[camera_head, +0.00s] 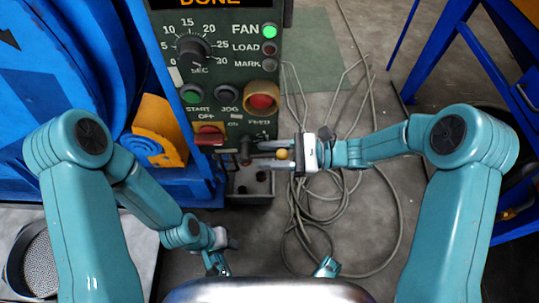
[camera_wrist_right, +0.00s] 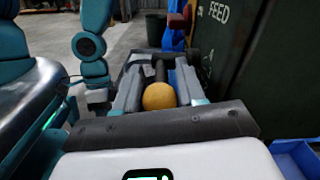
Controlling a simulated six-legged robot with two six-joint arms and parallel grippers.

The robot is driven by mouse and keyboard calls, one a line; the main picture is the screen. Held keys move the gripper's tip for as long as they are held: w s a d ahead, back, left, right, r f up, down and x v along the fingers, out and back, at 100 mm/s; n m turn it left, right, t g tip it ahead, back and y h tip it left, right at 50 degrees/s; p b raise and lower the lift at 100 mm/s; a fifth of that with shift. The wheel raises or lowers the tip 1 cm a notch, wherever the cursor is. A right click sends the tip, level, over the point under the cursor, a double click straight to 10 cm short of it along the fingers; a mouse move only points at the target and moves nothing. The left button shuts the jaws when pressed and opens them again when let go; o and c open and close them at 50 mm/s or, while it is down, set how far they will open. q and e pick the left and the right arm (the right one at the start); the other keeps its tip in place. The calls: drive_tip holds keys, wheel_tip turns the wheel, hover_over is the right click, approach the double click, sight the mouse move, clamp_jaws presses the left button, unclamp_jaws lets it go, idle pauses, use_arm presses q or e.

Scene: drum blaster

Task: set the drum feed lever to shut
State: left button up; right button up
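The drum feed lever has a yellow ball knob (camera_head: 283,154) on a dark stem that runs left to a pivot (camera_head: 246,150) at the panel's lower edge. The stem lies roughly level, pointing right. My right gripper (camera_head: 266,154) reaches in from the right with a finger on each side of the stem. In the right wrist view the yellow knob (camera_wrist_right: 159,96) sits snugly between the fingers, close to the palm. My left gripper (camera_head: 216,262) hangs low at the left, away from the lever; its fingers are too small to read.
The dark green panel (camera_head: 226,75) has a dial, a lit green FAN lamp, buttons and a red switch (camera_head: 208,133) left of the lever. Blue machine frames (camera_head: 60,60) stand on the left. Loose grey cables (camera_head: 385,225) lie on the floor below my right arm.

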drive_tip(key=shift+a, duration=0.2)
clamp_jaws()
